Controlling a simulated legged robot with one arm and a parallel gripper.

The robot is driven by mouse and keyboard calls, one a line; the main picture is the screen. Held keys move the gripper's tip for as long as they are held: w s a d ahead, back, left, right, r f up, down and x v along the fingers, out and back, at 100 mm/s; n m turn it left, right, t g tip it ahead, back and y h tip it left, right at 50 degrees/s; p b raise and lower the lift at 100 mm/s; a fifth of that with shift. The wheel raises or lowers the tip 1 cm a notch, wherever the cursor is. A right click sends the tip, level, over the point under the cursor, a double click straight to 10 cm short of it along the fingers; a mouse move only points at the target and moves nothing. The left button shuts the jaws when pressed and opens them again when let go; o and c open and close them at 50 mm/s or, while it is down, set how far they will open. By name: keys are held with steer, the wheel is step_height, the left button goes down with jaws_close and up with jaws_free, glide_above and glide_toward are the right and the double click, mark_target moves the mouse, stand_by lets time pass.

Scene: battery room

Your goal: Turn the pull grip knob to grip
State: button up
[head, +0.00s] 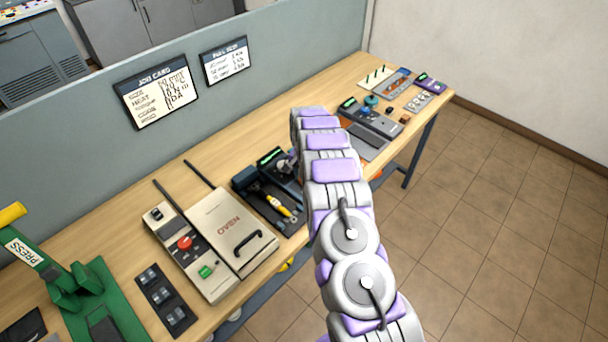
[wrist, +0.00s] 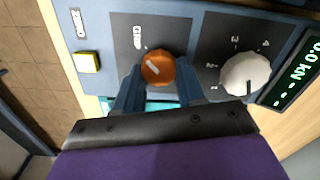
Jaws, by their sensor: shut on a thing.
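In the wrist view the orange knob (wrist: 158,68) sits on a dark plate of a blue-grey panel (wrist: 188,20). A pale pointer mark runs slantwise across its face. A label by the knob seems to read GRIP, turned on its side. My gripper (wrist: 158,78) has its two blue fingers on either side of the orange knob and is shut on it. In the head view my own arm hides the gripper and the knob.
A white dial (wrist: 246,73) with numbers stands close right of the knob, beside a green kN display (wrist: 297,75). A yellow-white ZERO button (wrist: 87,62) is at left. In the head view the bench holds an oven (head: 230,228) and a green press (head: 85,290).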

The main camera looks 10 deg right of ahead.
stand_by(0.4)
steer(key=o, duration=1.1)
steer(key=shift+a, duration=0.1)
steer(key=shift+c, duration=0.2)
step_height(320, 180, up, 17)
steer(key=shift+r+p, duration=0.15)
steer(key=shift+p, duration=0.25)
steer(key=shift+r, duration=0.1)
